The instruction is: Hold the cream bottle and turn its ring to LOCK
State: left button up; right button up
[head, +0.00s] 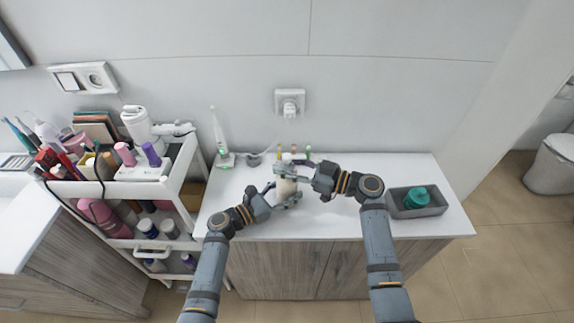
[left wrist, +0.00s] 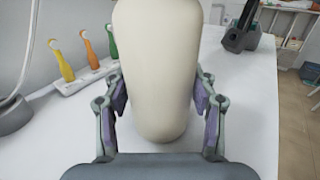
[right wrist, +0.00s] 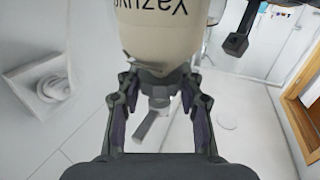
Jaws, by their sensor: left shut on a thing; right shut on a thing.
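The cream bottle (head: 287,187) stands upright on the white counter in the head view, between my two grippers. My left gripper (left wrist: 160,98) is shut on the pale body of the bottle (left wrist: 158,60), one finger on each side. My right gripper (right wrist: 160,88) is shut on the dark grey ring (right wrist: 165,76) at the bottle's neck. In the right wrist view the bottle appears upside down, with part of its dark lettering and a grey pump nozzle (right wrist: 152,122) showing. No LOCK mark can be read, so the ring's setting cannot be told.
A holder with several small toothbrushes (left wrist: 86,82) stands behind the bottle. A white electric toothbrush (head: 220,140) is at the counter's back left. A grey tray (head: 440,208) with a teal item is at the right. A crowded white cart (head: 185,180) stands left.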

jog(key=n+g, duration=0.2)
jog(key=g, duration=0.1)
jog(key=n+g+y, duration=0.1)
jog(key=n+g, duration=0.1)
jog(key=g, duration=0.1)
jog(key=shift+w+g, duration=0.15)
jog(key=shift+g, duration=0.25)
jog(key=shift+w+f+n+g, duration=0.1)
jog(key=shift+f+n+g, duration=0.05)
jog(key=shift+n+g, duration=2)
jog(key=shift+s+g+h, duration=0.2)
jog(key=shift+g+h, duration=0.1)
jog(key=shift+g, duration=0.45)
jog(key=o, duration=1.2)
jog(key=shift+r, duration=0.25)
notch_tip(320, 180, up, 10)
jog(key=shift+f, duration=0.15)
